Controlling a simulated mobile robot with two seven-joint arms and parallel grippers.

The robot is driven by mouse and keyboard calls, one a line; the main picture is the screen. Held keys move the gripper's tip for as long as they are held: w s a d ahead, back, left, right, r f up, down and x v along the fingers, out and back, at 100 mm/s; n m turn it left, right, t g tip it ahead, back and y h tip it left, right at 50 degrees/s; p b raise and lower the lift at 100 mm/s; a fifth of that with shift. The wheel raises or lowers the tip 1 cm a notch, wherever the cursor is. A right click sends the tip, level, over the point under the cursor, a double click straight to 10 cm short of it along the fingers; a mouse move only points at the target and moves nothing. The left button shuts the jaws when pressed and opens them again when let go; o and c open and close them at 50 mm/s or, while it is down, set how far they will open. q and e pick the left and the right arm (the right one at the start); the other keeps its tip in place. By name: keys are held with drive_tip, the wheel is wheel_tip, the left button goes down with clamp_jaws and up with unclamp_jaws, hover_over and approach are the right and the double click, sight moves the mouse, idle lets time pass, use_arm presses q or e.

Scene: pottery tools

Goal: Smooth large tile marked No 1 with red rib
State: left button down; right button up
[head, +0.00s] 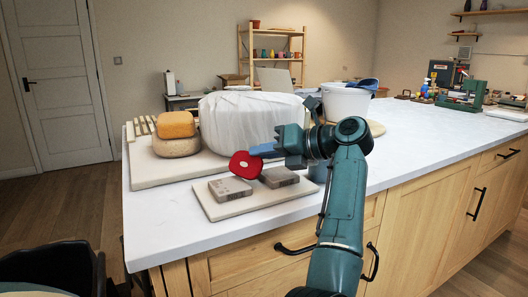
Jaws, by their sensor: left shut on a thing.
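My left gripper (266,150) is shut on the red rib (241,166), a flat red disc with a small pale spot in its middle. It holds the rib above a pale board (245,206) near the counter's front edge. Two grey-brown tiles lie on this board: a left tile (229,188) and a right tile (279,177). The rib is over the gap between them and overlaps the left tile's back edge in the view. I cannot tell whether it touches. Faint marks on the tiles are too small to read. My right gripper is not in view.
Behind are a large white wrapped block (245,120), an orange block (176,124) on a tan rounded one (176,146), and a pale slab (150,172). A white bucket (345,103) stands behind my arm. The counter's right part (430,135) is mostly clear.

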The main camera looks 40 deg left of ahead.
use_arm(q)
drive_tip(key=shift+r+p, duration=0.4)
drive_tip(key=shift+r, duration=0.55)
drive_tip(key=shift+r, duration=0.1)
wheel_tip(320, 180, up, 5)
drive_tip(key=p, duration=0.3)
drive_tip(key=shift+p, duration=0.4)
